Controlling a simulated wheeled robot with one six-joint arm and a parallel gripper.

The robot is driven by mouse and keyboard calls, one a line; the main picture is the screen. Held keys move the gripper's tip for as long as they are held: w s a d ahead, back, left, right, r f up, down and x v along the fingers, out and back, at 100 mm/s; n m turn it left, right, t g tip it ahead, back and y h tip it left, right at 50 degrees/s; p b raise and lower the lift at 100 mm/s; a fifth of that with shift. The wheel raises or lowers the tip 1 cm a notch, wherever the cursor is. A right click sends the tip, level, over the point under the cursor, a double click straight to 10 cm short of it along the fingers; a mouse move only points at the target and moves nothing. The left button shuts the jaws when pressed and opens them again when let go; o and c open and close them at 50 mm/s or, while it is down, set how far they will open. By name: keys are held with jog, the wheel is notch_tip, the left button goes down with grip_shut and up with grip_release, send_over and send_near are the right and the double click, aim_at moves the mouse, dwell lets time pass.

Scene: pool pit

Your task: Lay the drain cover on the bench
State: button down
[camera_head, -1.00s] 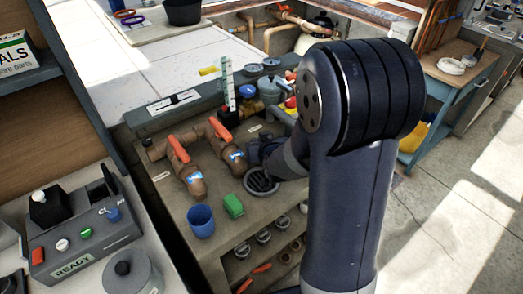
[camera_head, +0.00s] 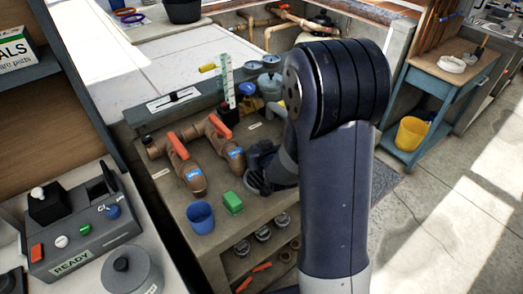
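The drain cover (camera_head: 254,187) is a round, dark slotted disc on the grey stand (camera_head: 221,228), right of the green block. Most of it is hidden behind my gripper. My gripper (camera_head: 258,178) is low over the drain cover, pointing down; its fingers are dark and small, and I cannot tell whether they are open or shut on it. A blue bench (camera_head: 473,75) with a wooden top stands at the far right. A white ring-shaped thing lies on its top.
A blue cup (camera_head: 200,217) and a green block (camera_head: 232,202) stand left of my gripper. Brown pipes with orange-handled valves (camera_head: 178,147) are behind them. A grey control box (camera_head: 80,235) is at left. A yellow bucket (camera_head: 411,133) sits on the bench's lower shelf.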

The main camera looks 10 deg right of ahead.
jog(key=shift+s+f+b, duration=0.4)
jog(key=shift+f, duration=0.35)
jog(key=c, duration=1.3)
grip_release()
jog(key=shift+f, duration=0.1)
jog(key=shift+w+r+p, duration=0.15)
jog(key=shift+r+p, duration=0.6)
jog(key=shift+p, duration=0.35)
jog(key=shift+s+b, duration=0.35)
jog(key=shift+b, duration=0.05)
jog(key=v, duration=1.1)
jog(key=shift+w+r, duration=0.15)
jog(key=shift+r, duration=0.25)
